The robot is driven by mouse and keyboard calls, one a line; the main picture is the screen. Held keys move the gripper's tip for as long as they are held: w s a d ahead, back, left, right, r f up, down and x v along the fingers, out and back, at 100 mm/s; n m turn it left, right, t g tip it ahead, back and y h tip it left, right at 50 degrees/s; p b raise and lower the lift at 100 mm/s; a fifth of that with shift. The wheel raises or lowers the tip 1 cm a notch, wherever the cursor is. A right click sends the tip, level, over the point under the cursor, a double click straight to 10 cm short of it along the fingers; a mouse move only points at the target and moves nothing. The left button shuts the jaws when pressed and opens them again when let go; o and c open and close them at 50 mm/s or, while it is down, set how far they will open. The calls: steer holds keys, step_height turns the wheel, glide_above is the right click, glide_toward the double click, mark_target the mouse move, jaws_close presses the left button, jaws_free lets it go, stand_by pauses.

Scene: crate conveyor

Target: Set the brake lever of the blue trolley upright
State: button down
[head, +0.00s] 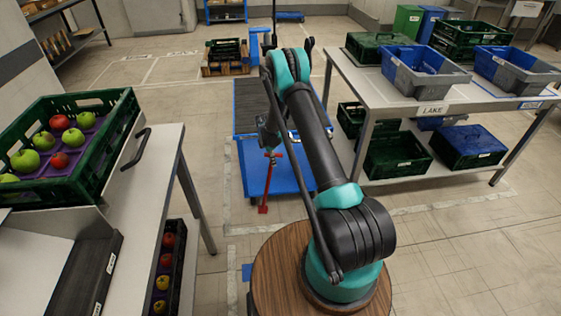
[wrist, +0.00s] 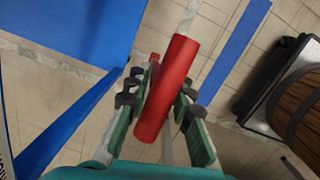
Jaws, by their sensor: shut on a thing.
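The blue trolley (head: 252,178) stands on the floor beyond my base in the head view; its blue parts also show in the wrist view (wrist: 70,35). Its red brake lever (head: 266,182) is at the near end and runs almost straight up and down in the head view, with a slight lean. In the wrist view the red lever grip (wrist: 172,85) lies between the fingers of my gripper (wrist: 160,90), which is shut on it. In the head view my gripper (head: 269,146) is at the lever's top end, small and partly hidden by my arm.
A table with grey-blue crates (head: 425,80) stands right of the trolley, with green crates (head: 395,155) on its lower shelf. At left, a green crate of apples (head: 110,150) rests on a bench. Pallets with a green crate (head: 225,65) stand behind. Floor between is clear.

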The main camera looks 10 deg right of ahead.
steer(key=a+h, duration=0.2)
steer(key=a, duration=0.5)
steer(key=shift+a+r, duration=0.25)
steer(key=shift+a, duration=0.15)
steer(key=c, duration=1.4)
jaws_free()
steer(key=shift+a, duration=0.1)
steer(key=shift+o, duration=0.3)
steer(key=shift+r, duration=0.1)
steer(key=v, duration=1.1)
steer(key=shift+r, duration=0.4)
